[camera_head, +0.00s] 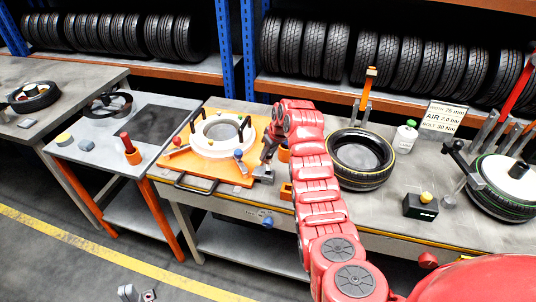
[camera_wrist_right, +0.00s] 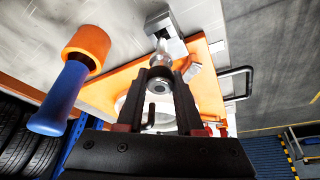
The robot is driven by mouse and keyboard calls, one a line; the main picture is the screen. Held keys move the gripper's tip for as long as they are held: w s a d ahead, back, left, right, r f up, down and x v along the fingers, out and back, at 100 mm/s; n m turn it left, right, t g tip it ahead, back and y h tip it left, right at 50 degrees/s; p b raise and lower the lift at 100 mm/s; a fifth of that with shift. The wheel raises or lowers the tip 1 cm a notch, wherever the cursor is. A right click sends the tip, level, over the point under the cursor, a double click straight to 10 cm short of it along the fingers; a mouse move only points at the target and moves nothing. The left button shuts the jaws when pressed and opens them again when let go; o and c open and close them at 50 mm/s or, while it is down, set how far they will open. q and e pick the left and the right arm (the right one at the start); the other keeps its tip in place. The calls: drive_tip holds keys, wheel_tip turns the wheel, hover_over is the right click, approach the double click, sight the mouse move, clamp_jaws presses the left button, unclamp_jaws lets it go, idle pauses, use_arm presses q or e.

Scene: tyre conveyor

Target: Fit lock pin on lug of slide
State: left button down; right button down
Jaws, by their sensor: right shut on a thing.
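My right gripper (camera_wrist_right: 160,88) is shut on a small metallic round piece, likely the lock pin (camera_wrist_right: 160,74), held between its dark fingertips. Just beyond it in the wrist view is a grey metal block (camera_wrist_right: 166,38), perhaps the lug; I cannot tell whether the pin touches it. In the head view the right gripper (camera_head: 268,158) is at the right side of the orange board (camera_head: 185,165), above a grey block (camera_head: 263,174) at its near right corner. The pin is too small to make out there. Grey fingertip-like parts, apparently my left gripper (camera_head: 137,294), show at the bottom edge.
A white ring (camera_head: 216,147) sits on the board. A tyre (camera_head: 361,159) and a black box (camera_head: 420,207) stand right of my arm on the bench.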

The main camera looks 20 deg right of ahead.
sight(270, 162)
drive_tip(key=shift+f+b, duration=1.6)
drive_tip(key=shift+f, duration=1.25)
drive_tip(key=shift+c, duration=2.3)
unclamp_jaws()
